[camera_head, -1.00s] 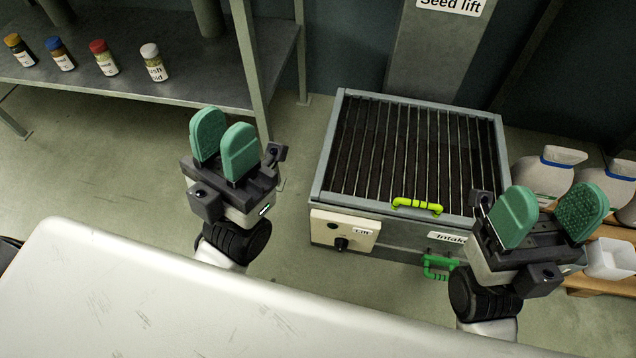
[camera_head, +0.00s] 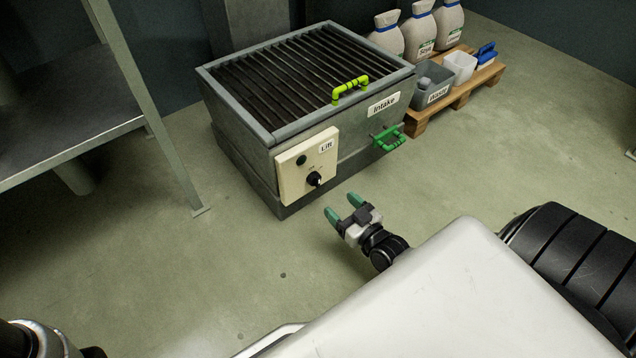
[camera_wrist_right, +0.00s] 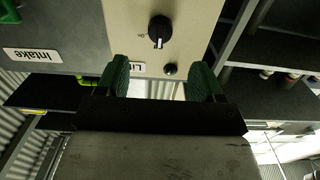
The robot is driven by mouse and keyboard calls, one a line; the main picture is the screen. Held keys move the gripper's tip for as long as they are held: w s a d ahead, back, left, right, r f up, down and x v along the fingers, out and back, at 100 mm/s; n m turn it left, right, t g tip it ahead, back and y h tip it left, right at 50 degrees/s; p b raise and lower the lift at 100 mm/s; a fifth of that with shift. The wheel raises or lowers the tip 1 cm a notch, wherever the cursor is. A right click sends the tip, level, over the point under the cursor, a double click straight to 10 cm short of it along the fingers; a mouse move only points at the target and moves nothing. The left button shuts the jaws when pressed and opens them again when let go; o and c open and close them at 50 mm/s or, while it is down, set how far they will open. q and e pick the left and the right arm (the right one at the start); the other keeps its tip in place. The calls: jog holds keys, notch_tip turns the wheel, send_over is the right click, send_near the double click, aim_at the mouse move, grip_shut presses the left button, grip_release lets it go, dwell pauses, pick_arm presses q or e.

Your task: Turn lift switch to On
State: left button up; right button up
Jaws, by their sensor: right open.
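The lift switch is a black rotary knob (camera_head: 315,179) on a cream panel (camera_head: 293,184) labelled "Lift", on the front of the grey intake box (camera_head: 232,125). My right gripper (camera_head: 344,207) is in front of the box, below and to the right of the knob in the head view. In the right wrist view the panel appears upside down. The knob (camera_wrist_right: 160,29) shows beyond the two green fingers (camera_wrist_right: 160,78), roughly centred between them, with a small dark round part (camera_wrist_right: 170,69) nearer. My left gripper is out of view.
The box has a yellow-green handle (camera_head: 350,90) on its grate and a green handle (camera_head: 389,138) on its front. A pallet (camera_head: 459,105) with sacks and bins stands at the right. A metal shelf (camera_head: 70,130) stands at the left. Floor in front is clear.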

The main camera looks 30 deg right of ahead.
aim_at(319, 184)
jog(key=w+b, duration=0.1)
jog(key=w, duration=0.2)
jog(key=w+b, duration=0.2)
jog(key=w, duration=0.1)
jog(key=w+b, duration=0.1)
jog(key=w, duration=0.1)
jog(key=shift+w+a+f+b, duration=0.1)
jog(key=shift+w+a+b, duration=0.25)
jog(key=shift+w+b, duration=0.05)
jog(key=shift+w, duration=0.4)
jog(key=c, duration=0.9)
